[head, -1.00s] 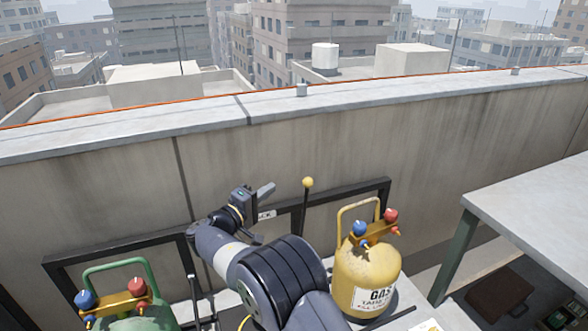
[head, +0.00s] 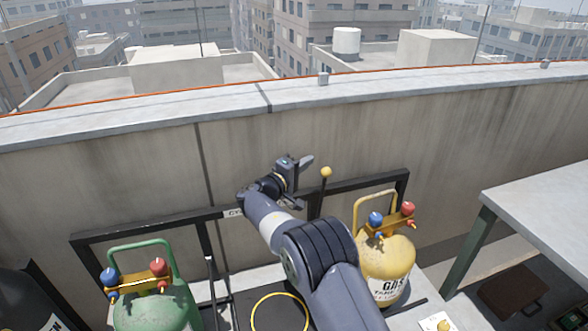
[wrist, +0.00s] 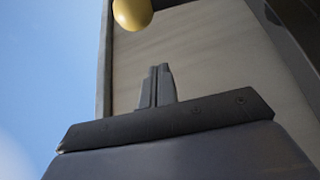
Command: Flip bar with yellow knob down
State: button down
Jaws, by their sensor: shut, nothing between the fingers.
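The yellow knob (head: 326,171) sits on top of a thin dark bar (head: 322,198), which stands upright at the black frame in front of the parapet wall. My gripper (head: 309,159) is just left of the knob and slightly higher in the head view, with a small gap in the picture. In the wrist view the yellow knob (wrist: 132,13) shows at the top edge, beyond and left of my gripper's fingertips (wrist: 157,68). The fingers are together and empty. The lower part of the bar is partly hidden behind my arm.
A yellow gas cylinder (head: 388,268) with a gauge manifold stands right of my arm. A green cylinder (head: 155,306) stands at the left. The black frame (head: 150,229) runs along the wall (head: 100,190). A grey table (head: 545,205) is at the right.

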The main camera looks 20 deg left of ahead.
jog(key=d, duration=0.1)
jog(key=s+d, duration=0.2)
jog(key=shift+d+f+p, duration=0.1)
jog(key=shift+f+p, duration=0.15)
jog(key=shift+p, duration=0.05)
jog(key=shift+s+f+b, duration=0.15)
jog(key=shift+b, duration=0.15)
